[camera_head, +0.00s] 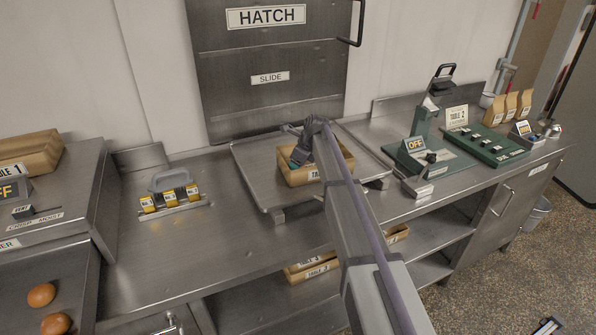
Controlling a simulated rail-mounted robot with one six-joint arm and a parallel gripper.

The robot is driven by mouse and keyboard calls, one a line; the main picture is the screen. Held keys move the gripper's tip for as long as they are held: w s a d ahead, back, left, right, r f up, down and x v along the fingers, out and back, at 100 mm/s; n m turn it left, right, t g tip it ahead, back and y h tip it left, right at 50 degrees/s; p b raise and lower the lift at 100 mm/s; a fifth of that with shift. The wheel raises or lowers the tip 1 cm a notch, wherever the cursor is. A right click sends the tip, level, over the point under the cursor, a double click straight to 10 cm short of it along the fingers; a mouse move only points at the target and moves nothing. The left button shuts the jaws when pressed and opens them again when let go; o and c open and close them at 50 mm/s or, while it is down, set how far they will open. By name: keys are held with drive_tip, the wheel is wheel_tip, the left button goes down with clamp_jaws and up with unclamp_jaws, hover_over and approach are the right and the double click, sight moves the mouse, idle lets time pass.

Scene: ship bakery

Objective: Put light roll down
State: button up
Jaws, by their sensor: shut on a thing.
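My gripper (299,156) reaches down into a wooden box (327,175) with a table label on its front. The box stands on a raised metal tray (257,178) in front of the hatch. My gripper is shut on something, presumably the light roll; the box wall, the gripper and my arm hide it. Whether it touches the box floor cannot be told. Two brown rolls, one (41,295) behind the other (56,324), lie at the lower left.
The hatch (268,55) is shut behind the tray. A handled block with yellow labels (173,194) stands left of the tray. A green scale (430,150) and a green panel (488,146) stand to the right. More wooden boxes (312,268) sit on the shelf below.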

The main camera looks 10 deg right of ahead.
drive_tip(key=o, duration=0.4)
drive_tip(key=shift+o, duration=1.1)
drive_tip(key=shift+r, duration=0.3)
drive_tip(key=p+v, duration=1.2)
drive_tip(key=s+a+n+g+h, duration=0.1)
drive_tip(key=s+a+n+h, duration=0.1)
drive_tip(key=s+n, duration=1)
drive_tip(key=s+a+f+n+g+h, duration=0.1)
drive_tip(key=s+n, duration=1.2)
drive_tip(key=s, duration=1.4)
drive_tip(key=shift+s+a+f+g+h+b, duration=0.25)
drive_tip(key=shift+a+f+g+h+b, duration=0.05)
drive_tip(key=shift+a+g+h+b, duration=0.1)
